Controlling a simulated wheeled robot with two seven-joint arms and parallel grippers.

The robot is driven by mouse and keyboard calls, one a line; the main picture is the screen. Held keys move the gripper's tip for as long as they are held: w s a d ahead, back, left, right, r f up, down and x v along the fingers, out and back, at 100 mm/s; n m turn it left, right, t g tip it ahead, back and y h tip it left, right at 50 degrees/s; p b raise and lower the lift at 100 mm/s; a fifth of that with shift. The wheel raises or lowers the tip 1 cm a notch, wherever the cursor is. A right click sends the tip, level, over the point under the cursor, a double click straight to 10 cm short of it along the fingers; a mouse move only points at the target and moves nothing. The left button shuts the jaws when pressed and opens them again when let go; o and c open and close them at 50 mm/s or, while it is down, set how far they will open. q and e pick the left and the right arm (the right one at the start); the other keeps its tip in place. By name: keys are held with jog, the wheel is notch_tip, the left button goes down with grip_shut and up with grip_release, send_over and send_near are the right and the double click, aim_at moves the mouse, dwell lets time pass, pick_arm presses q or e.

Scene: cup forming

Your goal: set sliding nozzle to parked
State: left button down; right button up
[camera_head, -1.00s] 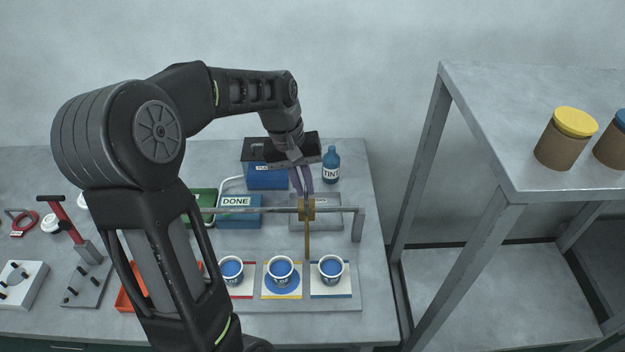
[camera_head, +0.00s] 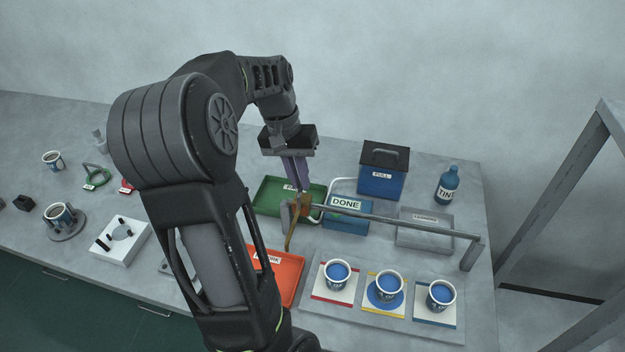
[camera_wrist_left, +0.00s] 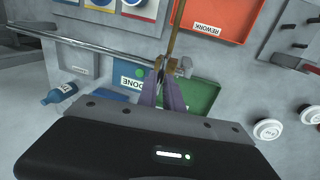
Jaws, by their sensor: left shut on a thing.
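The sliding nozzle is a brass block (camera_head: 304,203) with a thin spout (camera_head: 290,238) hanging forward and down. It sits on a grey rail (camera_head: 400,220), at or close to the rail's left end. My left gripper (camera_head: 302,194) reaches down from above with its purple fingers shut on the nozzle block. The wrist view shows the left gripper (camera_wrist_left: 160,82) at the brass nozzle (camera_wrist_left: 170,66), with the spout running up the picture and the rail (camera_wrist_left: 80,46) going off left. The fingers partly hide the block. My right gripper is not in view.
Three cups with blue contents stand on coloured pads: left (camera_head: 337,273), middle (camera_head: 386,287) and right (camera_head: 440,294). Around the rail are a green tray (camera_head: 270,192), the blue DONE bin (camera_head: 346,222), an orange REWORK tray (camera_head: 284,272), a blue PULL box (camera_head: 382,182) and a tint bottle (camera_head: 447,185).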

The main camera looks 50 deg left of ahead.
pick_arm(q)
jog(key=shift+s+a, duration=0.2)
jog(key=shift+a, duration=0.05)
jog(key=c, duration=1.5)
grip_release()
jog(key=shift+s+a, duration=0.1)
jog(key=shift+a, duration=0.05)
jog(key=shift+r, duration=0.5)
jog(key=r, duration=0.4)
jog(key=a+r, duration=0.1)
jog(key=r, duration=0.1)
jog(key=shift+s+r+b, duration=0.35)
jog(key=shift+s+b, duration=0.05)
jog(key=shift+f, duration=0.1)
